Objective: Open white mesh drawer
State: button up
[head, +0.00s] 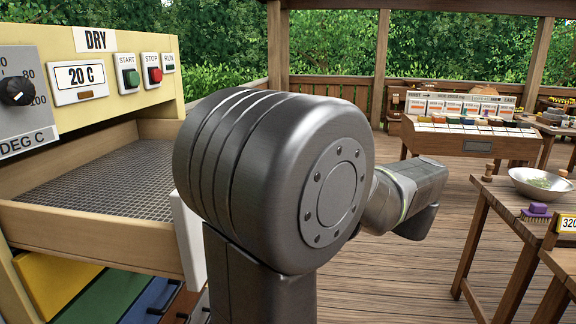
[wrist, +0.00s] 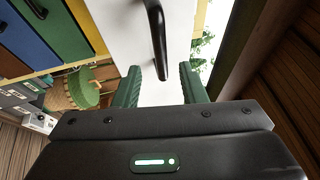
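The mesh drawer (head: 100,185) stands pulled out from the cream cabinet at the left of the head view. It has wooden sides and a grey mesh floor, and looks empty. Its white front (head: 190,240) is partly hidden behind my arm. In the wrist view a white panel (wrist: 118,22) carries a black bar handle (wrist: 158,38). My gripper (wrist: 161,76) is open, its two green fingers apart. The handle's lower end shows between the fingertips in the picture; I see no finger closed on it. In the head view I cannot make out the fingers.
The cabinet's panel (head: 95,85) has a dial, a 20 C display and buttons. Yellow, green and blue drawer fronts (head: 85,295) sit below the mesh drawer. A table with a metal bowl (head: 540,183) stands at right. Wooden deck (head: 400,285) between is clear.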

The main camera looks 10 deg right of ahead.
jog(key=v, duration=0.6)
jog(key=shift+s+d, duration=0.1)
jog(key=shift+s, duration=0.05)
jog(key=p+x, duration=0.1)
jog(key=x, duration=1.3)
jog(key=shift+s+f, duration=0.1)
